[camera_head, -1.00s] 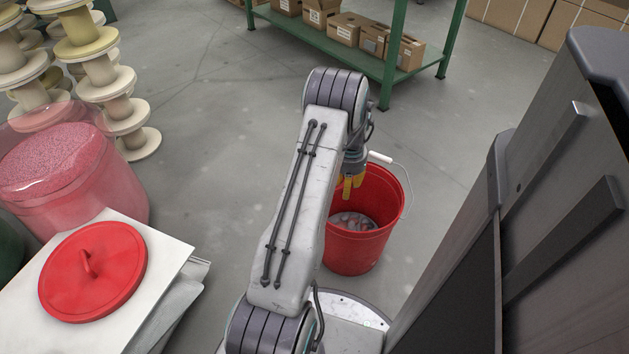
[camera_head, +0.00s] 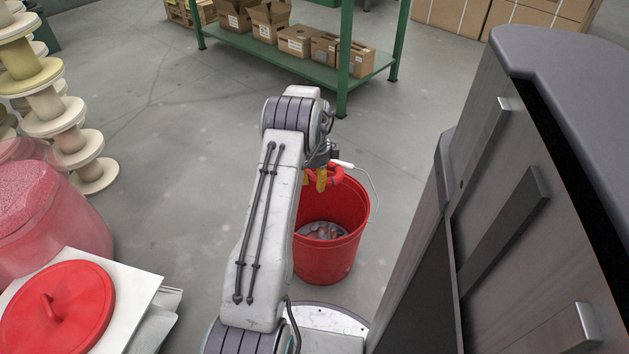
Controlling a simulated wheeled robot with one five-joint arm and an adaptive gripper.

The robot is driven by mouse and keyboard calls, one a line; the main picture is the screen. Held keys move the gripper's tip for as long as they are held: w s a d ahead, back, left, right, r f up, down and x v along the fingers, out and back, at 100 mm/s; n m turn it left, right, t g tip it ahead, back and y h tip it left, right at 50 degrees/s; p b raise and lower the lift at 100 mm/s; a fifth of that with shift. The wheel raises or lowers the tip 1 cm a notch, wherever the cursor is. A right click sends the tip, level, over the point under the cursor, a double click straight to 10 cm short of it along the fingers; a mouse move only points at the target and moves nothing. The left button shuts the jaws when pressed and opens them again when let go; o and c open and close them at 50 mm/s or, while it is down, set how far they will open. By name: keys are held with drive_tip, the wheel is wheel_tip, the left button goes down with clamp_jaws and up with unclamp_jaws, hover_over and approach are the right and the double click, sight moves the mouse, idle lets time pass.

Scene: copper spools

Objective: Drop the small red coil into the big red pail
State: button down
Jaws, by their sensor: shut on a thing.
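My gripper (camera_head: 321,179), with yellow fingertips, is shut on the small red coil (camera_head: 336,174). The coil shows as red pieces on either side of the fingers; the rest of it is hidden by them. Gripper and coil are at the upper part of the big red pail (camera_head: 322,266), overlapping its far rim in the picture. I cannot tell their exact height above the rim. The pail stands upright on the floor, with a white-gripped wire handle. Several greyish and pinkish pieces lie in its bottom.
A dark cabinet (camera_head: 530,200) stands close on the right. A green shelf (camera_head: 300,66) with cardboard boxes is behind. At left are a red lid (camera_head: 75,310) on a white board, a pink tub (camera_head: 60,235) and stacked pale spools (camera_head: 75,150). Grey floor (camera_head: 190,130) is open between.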

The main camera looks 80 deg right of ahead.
drive_tip(key=shift+f+m, duration=0.1)
drive_tip(key=shift+m, duration=0.5)
drive_tip(key=shift+f, duration=0.15)
drive_tip(key=shift+f+b, duration=2.15)
drive_tip(key=shift+f, duration=0.6)
drive_tip(key=c, duration=0.8)
unclamp_jaws()
wheel_tip(320, 180, up, 12)
